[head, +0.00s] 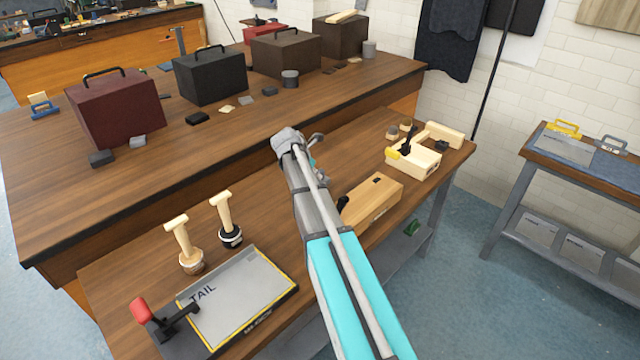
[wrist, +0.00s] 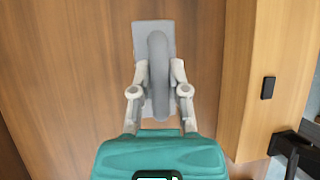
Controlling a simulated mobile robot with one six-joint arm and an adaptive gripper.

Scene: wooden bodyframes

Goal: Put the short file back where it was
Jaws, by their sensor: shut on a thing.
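In the wrist view my gripper (wrist: 159,78) is shut on a grey tool, which I take to be the short file (wrist: 158,45). It has a flat rectangular plate with a rounded, darker grey grip along its middle, and the fingers close on both sides of that grip. The tool points away from my gripper over the brown wooden bench top (wrist: 70,80). I cannot tell whether it touches the wood. In the head view my arm hides the fingers and the tool.
A light wooden box (head: 372,205) stands right of my arm; its side (wrist: 245,80) is close in the wrist view. A tray marked TAIL (head: 237,295) and two wooden-handled tools (head: 188,245) are at front left. Cases, including a black one (head: 210,78), stand on the bench behind.

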